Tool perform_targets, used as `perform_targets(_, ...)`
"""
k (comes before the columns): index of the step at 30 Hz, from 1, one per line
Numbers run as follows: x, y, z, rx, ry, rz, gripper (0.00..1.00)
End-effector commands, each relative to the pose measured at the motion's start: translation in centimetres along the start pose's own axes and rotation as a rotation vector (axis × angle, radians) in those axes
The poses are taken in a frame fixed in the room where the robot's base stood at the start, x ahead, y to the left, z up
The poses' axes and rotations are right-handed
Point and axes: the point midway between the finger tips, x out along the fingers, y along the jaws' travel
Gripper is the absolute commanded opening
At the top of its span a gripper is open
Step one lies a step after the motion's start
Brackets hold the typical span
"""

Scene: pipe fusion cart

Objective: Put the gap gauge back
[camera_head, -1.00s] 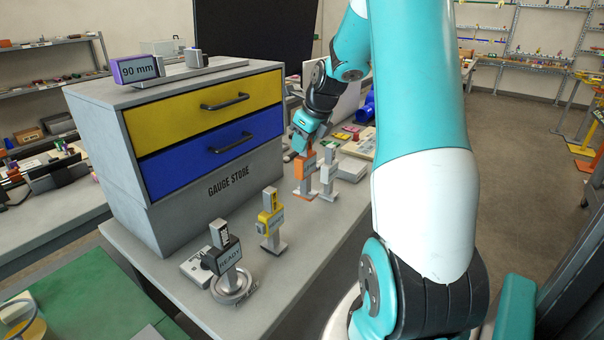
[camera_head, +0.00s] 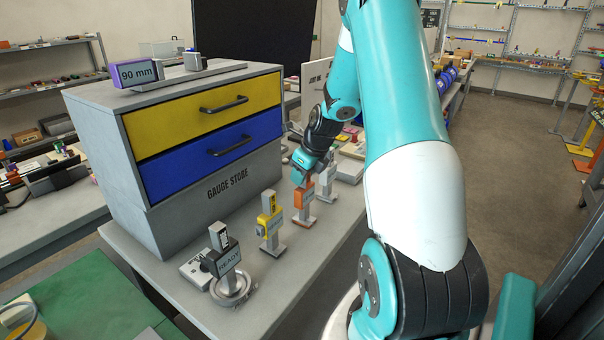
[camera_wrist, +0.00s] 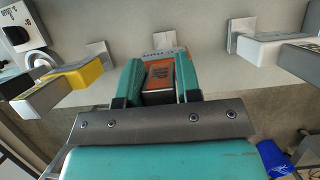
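Several upright gauges stand in a row on the grey bench. An orange gauge (camera_head: 302,202), with a grey foot and a label, is upright under my gripper (camera_wrist: 160,78). In the wrist view my teal fingers are on both sides of its orange body (camera_wrist: 160,72) and look shut on it. A yellow gauge (camera_head: 269,226) stands nearer the camera and a pale grey one (camera_head: 327,181) farther off. A black gauge (camera_head: 221,259) labelled READY sits on a round base at the front. I cannot tell whether the orange foot touches the bench.
A grey gauge store (camera_head: 128,167) with shut yellow (camera_head: 205,107) and blue (camera_head: 201,158) drawers stands left of the row. On it lies a long measuring piece with a purple 90 mm display (camera_head: 137,73). The bench right of the row (camera_head: 310,258) is bare.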

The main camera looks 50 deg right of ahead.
Motion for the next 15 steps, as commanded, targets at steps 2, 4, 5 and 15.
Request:
perform_targets(2, 0.0, 0.0, 0.0, 0.0, 0.0, 0.0, 0.51)
perform_targets(4, 0.0, 0.0, 0.0, 0.0, 0.0, 0.0, 0.53)
perform_targets(5, 0.0, 0.0, 0.0, 0.0, 0.0, 0.0, 0.53)
perform_targets(15, -1.4, -0.1, 0.1, 0.001, -0.002, -0.003, 0.53)
